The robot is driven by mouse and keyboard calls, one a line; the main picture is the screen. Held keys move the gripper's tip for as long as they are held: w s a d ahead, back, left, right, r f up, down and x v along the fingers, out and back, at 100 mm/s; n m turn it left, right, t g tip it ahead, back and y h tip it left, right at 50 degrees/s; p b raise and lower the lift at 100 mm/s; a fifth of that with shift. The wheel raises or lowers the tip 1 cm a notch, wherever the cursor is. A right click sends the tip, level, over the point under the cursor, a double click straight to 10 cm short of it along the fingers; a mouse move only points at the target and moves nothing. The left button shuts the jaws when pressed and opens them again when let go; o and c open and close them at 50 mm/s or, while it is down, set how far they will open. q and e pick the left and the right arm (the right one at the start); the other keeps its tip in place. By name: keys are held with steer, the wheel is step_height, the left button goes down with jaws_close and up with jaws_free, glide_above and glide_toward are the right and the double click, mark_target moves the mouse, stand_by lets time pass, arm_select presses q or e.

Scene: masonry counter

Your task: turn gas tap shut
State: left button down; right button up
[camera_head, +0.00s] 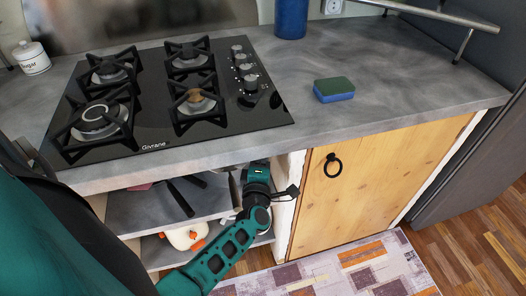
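The black gas hob (150,140) is set in the grey counter, with several silver control knobs (245,66) along its right side. No separate gas tap can be made out. My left arm reaches in from the lower left to the front of the open shelf space under the hob. My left gripper (288,192) is at the right side of that space, by the white post and left of the wooden door. It is small and dark here, and its opening cannot be made out. The arm hides part of the shelves behind it. My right gripper is out of view.
The open shelves (150,208) hold dark-handled utensils (181,199) and a white-and-orange item (186,236). The wooden door (375,180) with a black ring handle (333,165) is closed. A blue-green sponge (334,90), blue canister (291,18) and sugar jar (31,58) stand on the counter.

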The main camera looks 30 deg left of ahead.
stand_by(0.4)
arm_select(q)
steer(key=c, duration=1.1)
jaws_free()
steer(key=shift+s+d, duration=0.1)
steer(key=shift+s, duration=0.05)
